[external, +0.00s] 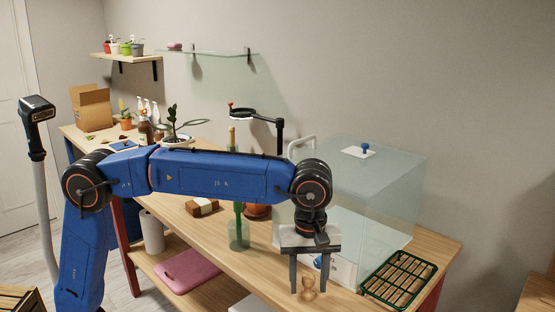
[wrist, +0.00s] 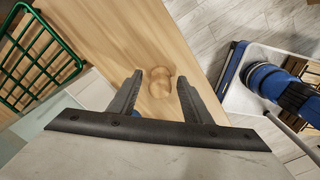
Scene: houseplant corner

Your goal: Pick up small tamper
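The small tamper (external: 308,290) is a light wooden piece with a rounded, knob-like shape, standing near the front right edge of the wooden table. In the wrist view the tamper (wrist: 160,82) shows from above as a round wooden form, close in colour to the tabletop. My gripper (external: 308,284) points down over it, with its two dark fingers apart. In the wrist view my gripper (wrist: 158,82) is open, and the tamper lies between and slightly beyond the fingertips. No contact between finger and tamper shows.
The table (external: 440,250) ends close in front of the tamper.

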